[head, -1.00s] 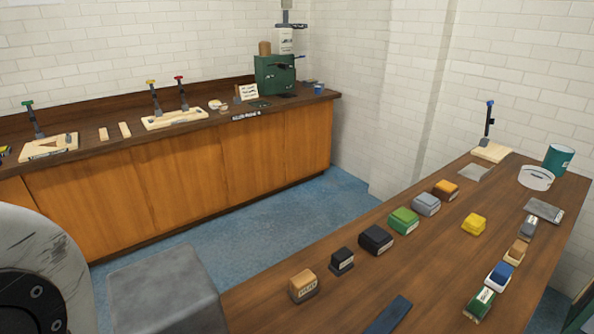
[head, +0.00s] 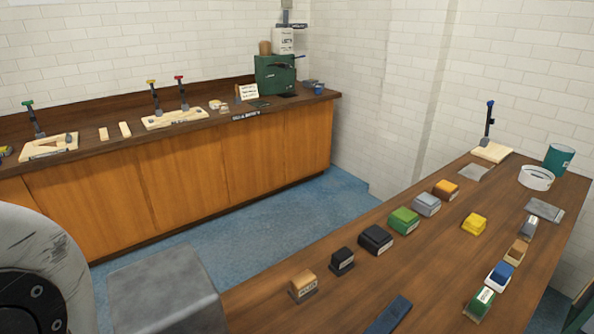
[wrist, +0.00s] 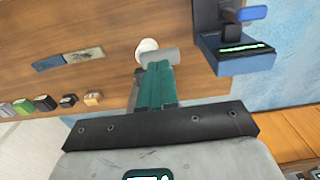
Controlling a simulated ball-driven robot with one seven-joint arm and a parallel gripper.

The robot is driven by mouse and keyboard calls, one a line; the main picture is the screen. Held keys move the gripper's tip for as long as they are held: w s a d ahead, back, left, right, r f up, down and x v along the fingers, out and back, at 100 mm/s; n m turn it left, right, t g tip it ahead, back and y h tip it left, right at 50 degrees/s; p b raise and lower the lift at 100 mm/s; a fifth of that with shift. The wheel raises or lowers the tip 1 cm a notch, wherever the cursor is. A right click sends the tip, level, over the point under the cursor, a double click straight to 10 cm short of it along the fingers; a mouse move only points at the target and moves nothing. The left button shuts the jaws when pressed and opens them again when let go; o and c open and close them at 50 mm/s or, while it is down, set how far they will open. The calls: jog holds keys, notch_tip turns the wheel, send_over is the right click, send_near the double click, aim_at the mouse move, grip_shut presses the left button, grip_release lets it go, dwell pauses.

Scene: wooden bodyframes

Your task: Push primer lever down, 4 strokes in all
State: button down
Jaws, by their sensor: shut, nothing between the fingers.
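In the wrist view my gripper (wrist: 158,66) shows as two green fingers, shut together with nothing between them. A grey cylinder (wrist: 160,54) and a pale round knob (wrist: 147,46) show at the fingertips; I cannot tell whether the fingers touch them. A dark device (wrist: 235,50) with a blue handle (wrist: 253,13) stands to the right of the fingers in that view. No lever is plainly marked as the primer lever. In the head view several upright levers show: green-topped (head: 33,118), yellow-topped (head: 155,98), red-topped (head: 181,93) and blue-topped (head: 489,124). My gripper is outside the head view.
The right bench (head: 350,285) carries several stamp-like blocks, a yellow block (head: 474,223), a white ring (head: 536,177) and a green cup (head: 559,158). A green machine (head: 275,76) stands on the back bench (head: 85,142). Blue floor (head: 240,232) lies open between the benches.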

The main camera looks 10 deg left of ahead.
jog(key=shift+f, duration=0.1)
jog(key=shift+f+b, duration=1.6)
jog(key=shift+f, duration=1.55)
jog(key=shift+r, duration=0.1)
notch_tip(320, 180, up, 6)
jog(key=p, duration=0.6)
jog(key=shift+r, duration=0.2)
jog(key=shift+f, duration=0.1)
